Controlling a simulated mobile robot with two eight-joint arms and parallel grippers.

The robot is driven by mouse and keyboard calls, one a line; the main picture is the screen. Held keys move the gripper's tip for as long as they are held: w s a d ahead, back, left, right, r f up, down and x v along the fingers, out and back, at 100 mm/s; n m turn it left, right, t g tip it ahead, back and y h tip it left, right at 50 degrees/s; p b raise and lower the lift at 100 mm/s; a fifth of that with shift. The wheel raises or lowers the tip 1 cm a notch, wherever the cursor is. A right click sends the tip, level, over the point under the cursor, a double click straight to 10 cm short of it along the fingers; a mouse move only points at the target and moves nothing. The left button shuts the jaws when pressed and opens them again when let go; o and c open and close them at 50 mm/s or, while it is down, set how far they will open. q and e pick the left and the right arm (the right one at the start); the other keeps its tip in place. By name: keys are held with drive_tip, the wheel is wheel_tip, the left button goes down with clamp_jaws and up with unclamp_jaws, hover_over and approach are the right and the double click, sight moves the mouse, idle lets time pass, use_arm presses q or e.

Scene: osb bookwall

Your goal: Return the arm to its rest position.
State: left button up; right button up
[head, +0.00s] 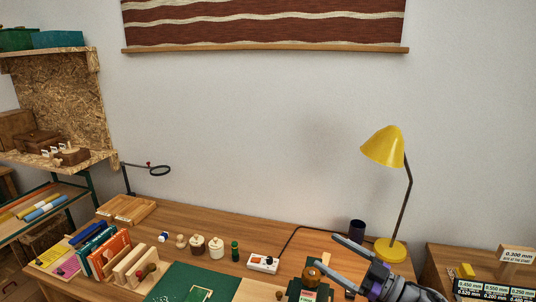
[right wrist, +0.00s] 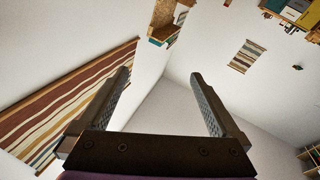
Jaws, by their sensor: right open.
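My right gripper (head: 341,257) is at the lower right of the head view, above the right part of the wooden desk (head: 300,235). Its two fingers are spread apart and nothing is between them. In the right wrist view the open fingers (right wrist: 160,95) point toward bare wall, with a striped hanging (right wrist: 75,95) to the left. My left gripper is not in view.
A yellow lamp (head: 383,147) and a dark cup (head: 357,230) stand close behind my right gripper. An OSB shelf (head: 70,100) stands left.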

drive_tip(key=s+d+f+m+t+h+b, duration=0.5)
drive_tip(key=d+f+m+h, duration=0.35)
drive_tip(key=m+h, duration=0.75)
use_arm(q)
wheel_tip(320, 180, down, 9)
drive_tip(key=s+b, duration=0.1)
drive_tip(key=b, duration=0.2)
use_arm(e)
drive_tip(key=s+a+f+n+g, duration=0.1)
drive_tip(key=s+a+f+g, duration=0.2)
drive_tip(key=s+f+g, duration=0.55)
drive_tip(key=s+a+f+n+g, duration=0.1)
drive_tip(key=s+a+f+g, duration=0.2)
drive_tip(key=s+f, duration=1.05)
use_arm(q)
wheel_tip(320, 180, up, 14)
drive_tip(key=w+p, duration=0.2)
drive_tip(key=p, duration=1)
drive_tip(key=shift+p, duration=0.35)
use_arm(e)
wheel_tip(320, 180, up, 14)
drive_tip(key=shift+w+a+f+n, duration=0.2)
drive_tip(key=shift+w+n, duration=0.1)
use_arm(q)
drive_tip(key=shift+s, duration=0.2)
use_arm(e)
drive_tip(key=shift+s, duration=0.15)
